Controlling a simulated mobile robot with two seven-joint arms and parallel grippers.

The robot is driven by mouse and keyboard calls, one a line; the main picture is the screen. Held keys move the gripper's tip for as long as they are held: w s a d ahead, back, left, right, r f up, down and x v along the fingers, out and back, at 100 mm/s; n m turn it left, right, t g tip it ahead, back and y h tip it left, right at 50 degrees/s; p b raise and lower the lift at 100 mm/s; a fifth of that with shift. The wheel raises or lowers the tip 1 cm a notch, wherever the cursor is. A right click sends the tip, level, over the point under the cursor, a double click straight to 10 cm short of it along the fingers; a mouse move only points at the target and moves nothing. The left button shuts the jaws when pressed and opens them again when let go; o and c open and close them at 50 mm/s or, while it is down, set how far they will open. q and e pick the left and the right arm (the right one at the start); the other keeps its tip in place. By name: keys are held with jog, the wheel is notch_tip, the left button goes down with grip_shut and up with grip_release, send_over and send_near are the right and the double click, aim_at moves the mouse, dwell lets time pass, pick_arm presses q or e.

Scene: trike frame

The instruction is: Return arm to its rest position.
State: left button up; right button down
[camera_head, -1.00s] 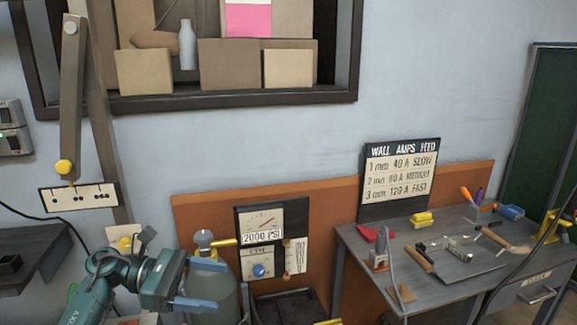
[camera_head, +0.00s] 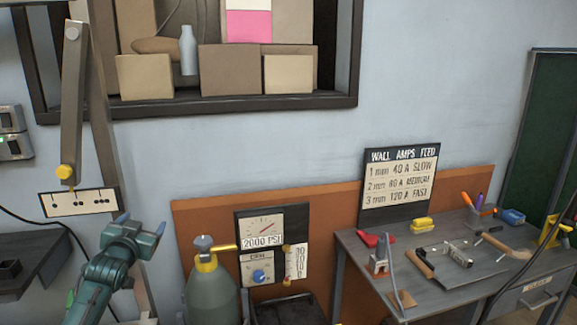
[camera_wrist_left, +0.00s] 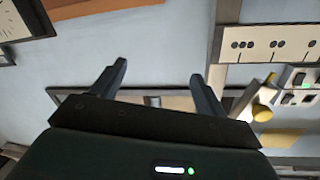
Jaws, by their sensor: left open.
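My left arm comes in from the lower left in the head view. Its gripper (camera_head: 140,230) points up and away, in front of the wall, left of the grey-green gas cylinder (camera_head: 212,290). In the left wrist view the two fingers of the gripper (camera_wrist_left: 159,85) stand wide apart with nothing between them. It is open and empty, and touches nothing that I can see. My right gripper is not in view.
A grey lever with a yellow knob (camera_head: 66,172) hangs by a marked plate (camera_head: 80,202) above the gripper. A pressure gauge panel (camera_head: 262,225) is on the orange board (camera_head: 330,205). A workbench (camera_head: 450,282) with tools stands right. A shelf (camera_head: 230,106) is above.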

pick_arm(q)
jog(key=s+d+f+m+g+h, duration=0.1)
jog(key=s+d+f+g+h, duration=0.1)
jog(key=s+d+f, duration=0.6)
jog(key=s+d+f+m+g+h, duration=0.1)
jog(key=s+d+f, duration=0.4)
jog(key=s+f, duration=0.65)
jog(key=s+d+f+g, duration=0.1)
jog(key=s+d+f, duration=0.1)
jog(key=s, duration=0.4)
jog(key=s+d+f+n+g+h, duration=0.1)
jog(key=s+d+f, duration=0.1)
jog(key=s, duration=0.5)
jog(key=s+d+f+g+h, duration=0.1)
jog(key=s+d+f, duration=0.1)
jog(key=s+d, duration=0.2)
jog(key=s, duration=0.3)
jog(key=shift+d+f, duration=0.25)
jog(key=shift+f, duration=0.1)
